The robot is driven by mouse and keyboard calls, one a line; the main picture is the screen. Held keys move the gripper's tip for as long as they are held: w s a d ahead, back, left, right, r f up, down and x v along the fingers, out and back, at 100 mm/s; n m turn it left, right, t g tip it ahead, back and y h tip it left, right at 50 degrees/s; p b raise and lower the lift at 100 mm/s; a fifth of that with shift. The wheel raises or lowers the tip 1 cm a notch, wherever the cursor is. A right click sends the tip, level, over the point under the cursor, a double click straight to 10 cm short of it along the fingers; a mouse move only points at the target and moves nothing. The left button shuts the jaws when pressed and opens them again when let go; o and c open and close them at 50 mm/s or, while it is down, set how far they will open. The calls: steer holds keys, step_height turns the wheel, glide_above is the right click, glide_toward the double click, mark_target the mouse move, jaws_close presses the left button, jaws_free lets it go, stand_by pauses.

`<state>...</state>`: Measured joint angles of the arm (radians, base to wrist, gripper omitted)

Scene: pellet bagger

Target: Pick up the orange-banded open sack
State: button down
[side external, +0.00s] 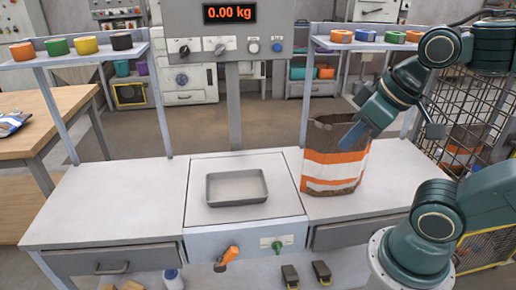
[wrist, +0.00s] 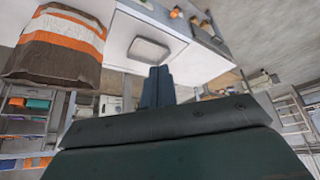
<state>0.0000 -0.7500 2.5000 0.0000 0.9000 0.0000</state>
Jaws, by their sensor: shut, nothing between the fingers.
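The orange-banded sack (side external: 335,165) stands upright on the right part of the bench. It is brown with orange and white bands, and its open top faces up. My gripper (side external: 350,138) shows in front of the sack's upper part in the side external view, so I cannot tell there how far it is from the sack. In the wrist view the sack (wrist: 62,48) is at the upper left, apart from my gripper (wrist: 158,70), whose fingers are together with nothing between them.
A grey metal tray (side external: 237,187) sits on the scale at the bench centre. The display (side external: 229,13) reads 0.00 kg. Shelves with coloured tape rolls (side external: 57,46) stand at both sides. A wire cage (side external: 468,110) is behind my arm. The bench's left part is clear.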

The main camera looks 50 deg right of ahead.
stand_by(0.3)
steer(key=c, duration=0.7)
jaws_free()
steer(key=shift+c, duration=0.2)
steer(key=shift+w, duration=0.1)
steer(key=m+g+h, duration=0.3)
steer(key=m+h, duration=0.4)
steer(key=m, duration=0.1)
glide_toward(308, 155)
steer(key=shift+v, duration=2.1)
steer(key=shift+f, duration=0.1)
steer(key=shift+x, duration=4.25)
